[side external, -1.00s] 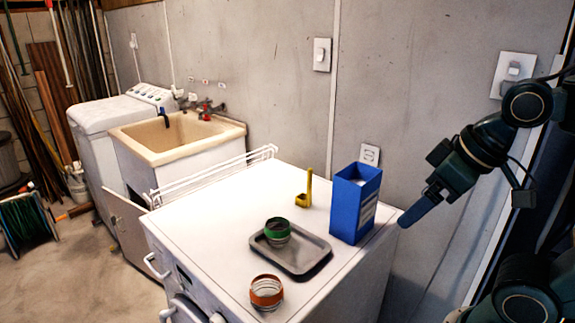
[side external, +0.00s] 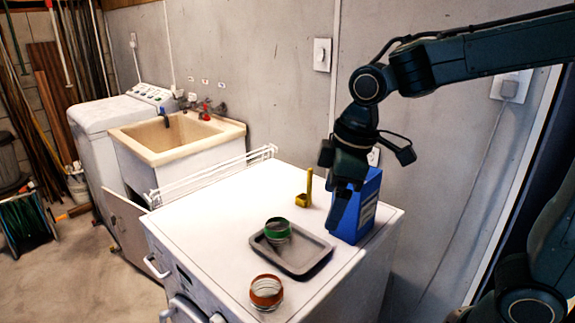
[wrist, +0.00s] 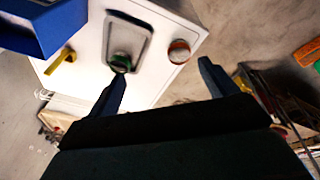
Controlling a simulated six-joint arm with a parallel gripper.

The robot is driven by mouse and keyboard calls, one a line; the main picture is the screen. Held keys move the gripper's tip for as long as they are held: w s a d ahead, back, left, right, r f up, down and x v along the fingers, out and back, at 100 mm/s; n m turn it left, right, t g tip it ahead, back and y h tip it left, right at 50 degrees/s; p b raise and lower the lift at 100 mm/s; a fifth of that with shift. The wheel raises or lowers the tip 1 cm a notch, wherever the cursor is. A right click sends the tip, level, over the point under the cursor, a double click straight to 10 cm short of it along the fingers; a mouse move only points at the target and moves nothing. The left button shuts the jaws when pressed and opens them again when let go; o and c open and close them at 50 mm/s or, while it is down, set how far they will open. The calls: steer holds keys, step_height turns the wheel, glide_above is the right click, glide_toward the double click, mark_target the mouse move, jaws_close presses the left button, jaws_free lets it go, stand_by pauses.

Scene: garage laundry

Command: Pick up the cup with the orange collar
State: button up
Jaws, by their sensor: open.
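The cup with the orange collar (side external: 266,292) stands upright at the front edge of the white machine top, off the tray. It also shows in the wrist view (wrist: 179,52), near the upper middle, ahead of the fingers. A similar cup with a green collar (side external: 277,230) stands on the grey tray (side external: 308,258); its green collar shows in the wrist view (wrist: 121,62) by the left fingertip. My gripper (side external: 343,197) is open and empty, above the machine top's right part, well up and right of the orange-collared cup. In the side view it partly covers the blue box.
The blue box (side external: 364,215) stands upright at the right rear of the white top (side external: 215,212). A yellow tool (side external: 304,199) stands behind the tray. A white rack (side external: 215,176) runs along the far left edge. The top left of the tray is clear.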

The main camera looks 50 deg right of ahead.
steer(key=w+a+f+n+g, duration=0.2)
steer(key=w+a+f+n, duration=0.4)
steer(key=w+a+f, duration=0.2)
step_height(320, 180, down, 2)
steer(key=shift+w+a+f+g, duration=0.15)
steer(key=shift+w+a+g, duration=0.15)
steer(key=shift+w, duration=0.1)
steer(key=shift+f, duration=0.1)
glide_above(267, 294)
steer(key=s+a, duration=0.1)
steer(key=s, duration=0.1)
steer(key=shift+w+a+f, duration=0.1)
steer(key=shift+f, duration=2)
steer(key=shift+w+a+f, duration=0.1)
steer(key=shift+f, duration=2)
steer(key=shift+a+f, duration=0.1)
steer(key=shift+f, duration=2.5)
steer(key=c, duration=1.1)
